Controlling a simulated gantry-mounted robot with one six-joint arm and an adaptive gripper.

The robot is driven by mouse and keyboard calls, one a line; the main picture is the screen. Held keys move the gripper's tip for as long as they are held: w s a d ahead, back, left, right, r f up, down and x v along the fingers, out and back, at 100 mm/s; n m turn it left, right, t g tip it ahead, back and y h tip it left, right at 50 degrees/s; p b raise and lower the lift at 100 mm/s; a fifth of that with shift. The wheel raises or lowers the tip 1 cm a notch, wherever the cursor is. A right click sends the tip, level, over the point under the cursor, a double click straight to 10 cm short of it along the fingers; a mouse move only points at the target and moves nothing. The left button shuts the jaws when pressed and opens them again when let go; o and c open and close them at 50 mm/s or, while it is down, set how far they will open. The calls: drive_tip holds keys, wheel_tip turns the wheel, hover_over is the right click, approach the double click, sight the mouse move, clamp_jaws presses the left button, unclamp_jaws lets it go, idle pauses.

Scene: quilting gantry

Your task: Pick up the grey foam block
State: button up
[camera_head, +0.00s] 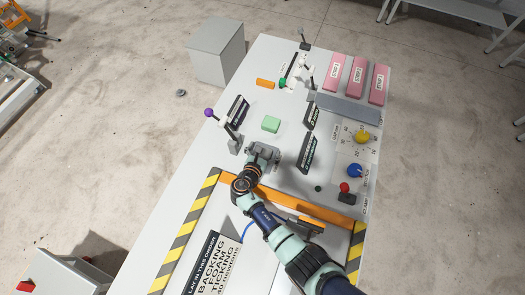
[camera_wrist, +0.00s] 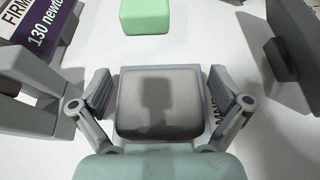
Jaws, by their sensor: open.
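The grey foam block (camera_wrist: 160,103) sits between the two fingers of my gripper (camera_wrist: 160,92) in the wrist view. It is square with rounded edges and a dark shadow falls on its top. A lighter grey edge shows around it. The fingers are open, one on each side of the block, with narrow gaps beside it. In the head view my gripper (camera_head: 264,152) is low over the white table, and I cannot tell the block apart from it there.
A green block (camera_head: 271,124) lies just beyond my gripper. A purple-knobbed lever (camera_head: 209,112) stands to the left, and dark label signs (camera_head: 307,153) to the right. Pink blocks (camera_head: 357,76) lie at the far right. An orange bar (camera_head: 305,212) crosses the table nearer me.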

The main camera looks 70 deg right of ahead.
drive_tip(key=c, duration=0.5)
drive_tip(key=shift+a, duration=0.1)
drive_tip(key=shift+c, duration=0.7)
wheel_tip(320, 180, up, 20)
drive_tip(key=p, duration=0.6)
drive_tip(key=shift+r, duration=0.1)
drive_tip(key=shift+c, duration=0.2)
